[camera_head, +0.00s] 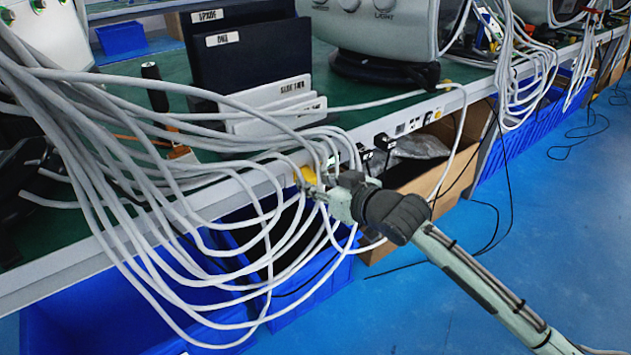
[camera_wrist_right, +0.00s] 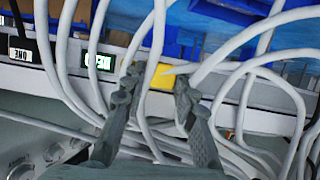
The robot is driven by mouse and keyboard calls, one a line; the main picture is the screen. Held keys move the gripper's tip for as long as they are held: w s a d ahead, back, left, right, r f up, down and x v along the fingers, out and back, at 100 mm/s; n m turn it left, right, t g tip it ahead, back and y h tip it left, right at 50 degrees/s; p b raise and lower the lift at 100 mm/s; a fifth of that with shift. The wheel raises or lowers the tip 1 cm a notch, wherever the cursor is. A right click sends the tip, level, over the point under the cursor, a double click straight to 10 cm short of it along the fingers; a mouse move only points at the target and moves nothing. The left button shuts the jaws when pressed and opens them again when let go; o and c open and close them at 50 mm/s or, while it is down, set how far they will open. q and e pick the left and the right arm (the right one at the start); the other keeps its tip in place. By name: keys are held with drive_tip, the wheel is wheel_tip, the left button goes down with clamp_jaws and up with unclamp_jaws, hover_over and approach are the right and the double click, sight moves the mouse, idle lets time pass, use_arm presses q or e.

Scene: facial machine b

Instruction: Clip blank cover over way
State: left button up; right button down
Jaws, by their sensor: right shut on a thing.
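My right gripper (camera_head: 312,186) reaches in from the lower right to the table's front rail, among white cables. It is closed on a small yellow piece (camera_head: 307,174), which I take to be the blank cover. In the right wrist view the yellow piece (camera_wrist_right: 163,77) shows between the two fingertips (camera_wrist_right: 158,88), in front of the pale rail (camera_wrist_right: 220,108). White cables cross close to the fingers, so the exact contact and the way behind the piece are partly hidden. I do not see my left gripper.
A thick bundle of white cables (camera_head: 120,200) hangs over the table edge left of the gripper. Blue bins (camera_head: 90,310) and a cardboard box (camera_head: 440,180) stand below. Labelled holders (camera_head: 240,55) and a white machine (camera_head: 380,25) stand on the green table. Blue floor at right is mostly clear.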

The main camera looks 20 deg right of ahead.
drive_tip(key=shift+w+r, duration=0.1)
drive_tip(key=c, duration=1.1)
unclamp_jaws()
drive_tip(key=v, duration=1.2)
drive_tip(key=s+d+f+m+g+h, duration=0.1)
drive_tip(key=s+d+f+g+h, duration=0.25)
drive_tip(key=f, duration=0.65)
drive_tip(key=s+d+f+m+g+h, duration=0.15)
drive_tip(key=d+f, duration=0.25)
drive_tip(key=f, duration=0.7)
drive_tip(key=s+f+g, duration=0.1)
drive_tip(key=s+f, duration=0.3)
drive_tip(key=s+f+g, duration=0.2)
drive_tip(key=s+f, duration=0.2)
drive_tip(key=s+f+g+h, duration=0.1)
drive_tip(key=s+f+g, duration=0.1)
drive_tip(key=s+f, duration=0.2)
drive_tip(key=shift+s+a+f, duration=0.15)
drive_tip(key=shift+s+f, duration=0.2)
drive_tip(key=shift+s, duration=0.1)
